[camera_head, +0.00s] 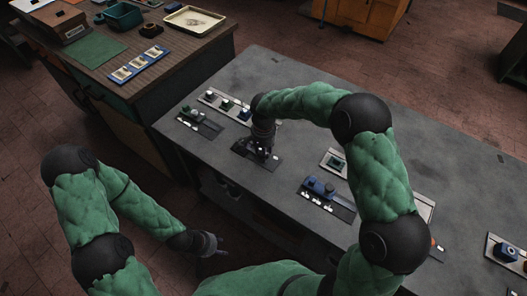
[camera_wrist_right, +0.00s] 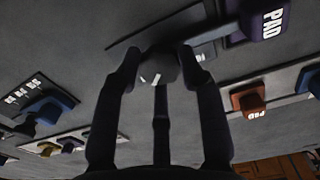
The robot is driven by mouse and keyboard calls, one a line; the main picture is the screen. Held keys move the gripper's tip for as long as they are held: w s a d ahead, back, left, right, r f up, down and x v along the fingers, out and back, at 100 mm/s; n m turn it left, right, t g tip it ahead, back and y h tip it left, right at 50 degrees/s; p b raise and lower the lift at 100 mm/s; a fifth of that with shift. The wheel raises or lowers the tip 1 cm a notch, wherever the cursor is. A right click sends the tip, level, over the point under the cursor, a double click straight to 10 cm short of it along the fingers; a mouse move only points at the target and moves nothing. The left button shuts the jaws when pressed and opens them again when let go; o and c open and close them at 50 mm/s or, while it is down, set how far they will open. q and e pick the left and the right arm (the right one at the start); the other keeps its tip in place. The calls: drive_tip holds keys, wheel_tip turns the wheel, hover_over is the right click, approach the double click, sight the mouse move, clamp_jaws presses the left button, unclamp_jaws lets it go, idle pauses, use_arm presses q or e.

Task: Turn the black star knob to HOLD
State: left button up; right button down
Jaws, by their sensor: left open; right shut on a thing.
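The black knob (camera_wrist_right: 157,72), with a white mark on its face, sits between the fingers of my right gripper (camera_wrist_right: 163,56) in the right wrist view. The gripper is shut on it. Its star outline is hard to make out. The knob stands on a dark plate (camera_head: 273,165) on the grey bench, with my right gripper (camera_head: 262,150) above it in the head view. A white label (camera_wrist_right: 204,50) beside the knob is partly hidden by a finger, and I cannot read HOLD. My left gripper (camera_head: 209,243) is open and empty, low in front of the bench.
A blue device (camera_head: 318,187) sits on a plate to the right of the knob. Pale and dark plates with small knobs (camera_head: 222,103) lie to the left.

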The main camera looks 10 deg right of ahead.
drive_tip(key=shift+w+d+r, duration=0.15)
drive_tip(key=shift+w+r, duration=0.15)
drive_tip(key=shift+w, duration=0.1)
drive_tip(key=c, duration=1.1)
unclamp_jaws()
drive_tip(key=o, duration=0.4)
drive_tip(key=shift+d, duration=0.1)
drive_tip(key=shift+c, duration=0.2)
drive_tip(key=shift+f, duration=0.2)
drive_tip(key=shift+s+r, duration=0.1)
wheel_tip(320, 180, up, 12)
